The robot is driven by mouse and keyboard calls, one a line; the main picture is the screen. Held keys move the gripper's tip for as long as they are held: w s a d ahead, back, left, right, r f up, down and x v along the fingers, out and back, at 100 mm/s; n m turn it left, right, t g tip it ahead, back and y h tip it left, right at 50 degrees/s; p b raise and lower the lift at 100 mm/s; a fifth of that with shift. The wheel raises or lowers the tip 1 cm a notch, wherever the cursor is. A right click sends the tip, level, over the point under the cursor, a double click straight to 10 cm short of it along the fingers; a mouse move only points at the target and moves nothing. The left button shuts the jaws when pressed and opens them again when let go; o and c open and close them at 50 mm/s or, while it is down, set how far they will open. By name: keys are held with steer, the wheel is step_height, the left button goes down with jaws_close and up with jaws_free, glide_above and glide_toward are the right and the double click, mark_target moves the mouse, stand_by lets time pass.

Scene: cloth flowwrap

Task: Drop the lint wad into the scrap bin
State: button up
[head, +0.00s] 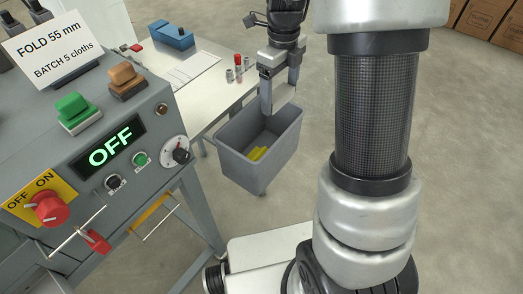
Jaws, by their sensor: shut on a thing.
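The scrap bin (240,169) is a grey open-topped tub in the middle of the head view, beside the machine and the white table.
The grey machine (150,140) with an OFF display, knobs and a red handle fills the left. A white table (205,90) behind carries a blue tool (172,36), a sheet and small cylinders. Cardboard boxes (490,18) stand at the back right. Open floor lies to the right.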

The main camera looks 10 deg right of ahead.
steer(key=w+a+f+b, duration=0.2)
steer(key=w+f+b, duration=0.1)
steer(key=f+b, duration=0.4)
step_height(320, 180, down, 4)
steer(key=shift+r, duration=0.15)
steer(key=o, duration=1.1)
steer(key=shift+a, duration=0.1)
step_height(320, 180, up, 17)
steer(key=p, duration=0.4)
steer(key=shift+r, duration=0.2)
steer(key=shift+r, duration=0.1)
